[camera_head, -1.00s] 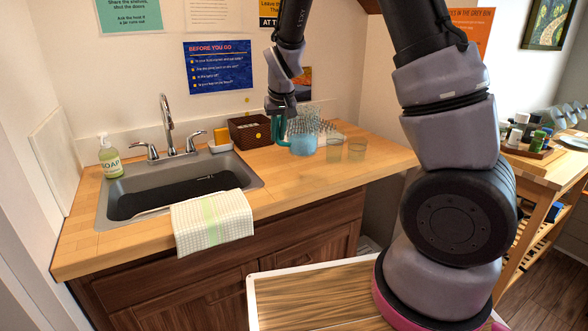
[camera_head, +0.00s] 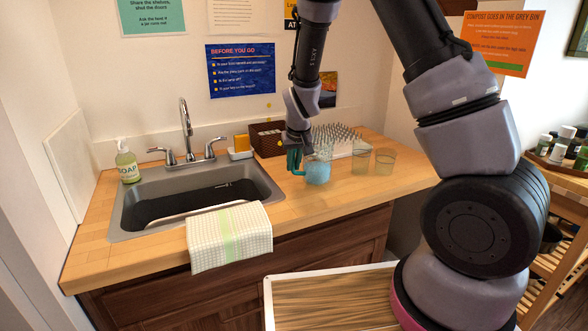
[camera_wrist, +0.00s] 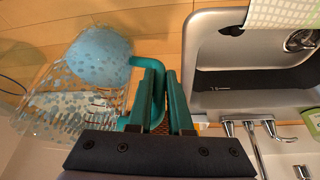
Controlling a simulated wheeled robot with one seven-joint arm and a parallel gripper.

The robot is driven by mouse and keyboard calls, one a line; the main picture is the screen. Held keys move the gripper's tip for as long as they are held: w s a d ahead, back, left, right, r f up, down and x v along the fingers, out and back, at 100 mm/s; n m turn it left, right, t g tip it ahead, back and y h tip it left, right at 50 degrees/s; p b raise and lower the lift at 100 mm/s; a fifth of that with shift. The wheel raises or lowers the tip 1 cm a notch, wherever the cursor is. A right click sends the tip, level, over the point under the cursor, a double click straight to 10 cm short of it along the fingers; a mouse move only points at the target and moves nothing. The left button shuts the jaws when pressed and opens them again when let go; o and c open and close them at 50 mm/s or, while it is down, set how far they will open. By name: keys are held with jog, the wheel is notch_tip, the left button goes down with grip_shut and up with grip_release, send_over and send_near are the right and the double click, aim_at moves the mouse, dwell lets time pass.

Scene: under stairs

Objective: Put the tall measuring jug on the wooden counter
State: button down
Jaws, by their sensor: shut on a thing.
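The measuring jug (camera_head: 317,171) is see-through with pale blue in it and has a teal handle. It is at the wooden counter (camera_head: 330,200), right of the sink. My gripper (camera_head: 294,158) is shut on the jug's handle, at the jug's left side. In the wrist view the teal handle runs from the blue speckled jug (camera_wrist: 98,57) to my gripper's teal fingers (camera_wrist: 168,100). The jug looks upright and close to the counter top; I cannot tell whether its base touches it.
Two clear glasses (camera_head: 361,160) stand right of the jug. A spiky drying rack (camera_head: 340,139) and a brown basket (camera_head: 266,139) are behind. The sink (camera_head: 130,222), tap (camera_head: 186,130), soap bottle (camera_head: 127,162) and towel (camera_head: 230,238) are left. The counter's front right is clear.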

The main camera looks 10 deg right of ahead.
jog(key=shift+f, duration=0.95)
jog(key=c, duration=0.8)
grip_release()
jog(key=shift+c, duration=0.2)
jog(key=shift+r, duration=0.25)
jog(key=s+d+r+m+y, duration=0.1)
jog(key=s+d+r, duration=0.3)
jog(key=r, duration=0.5)
jog(key=s+d+r+m+y, duration=0.1)
jog(key=s+d+r, duration=0.2)
jog(key=s+r, duration=0.35)
jog(key=s+d+r+m+y, duration=0.1)
jog(key=s+d+r+m, duration=0.2)
jog(key=r, duration=0.7)
jog(key=s+d+r+t, duration=0.1)
jog(key=s+d+r, duration=0.1)
jog(key=s, duration=0.4)
jog(key=s+d+r+t+h, duration=0.1)
jog(key=s+d+r, duration=0.1)
jog(key=s+r, duration=0.2)
jog(key=s, duration=0.3)
jog(key=shift+r+m+t, duration=0.3)
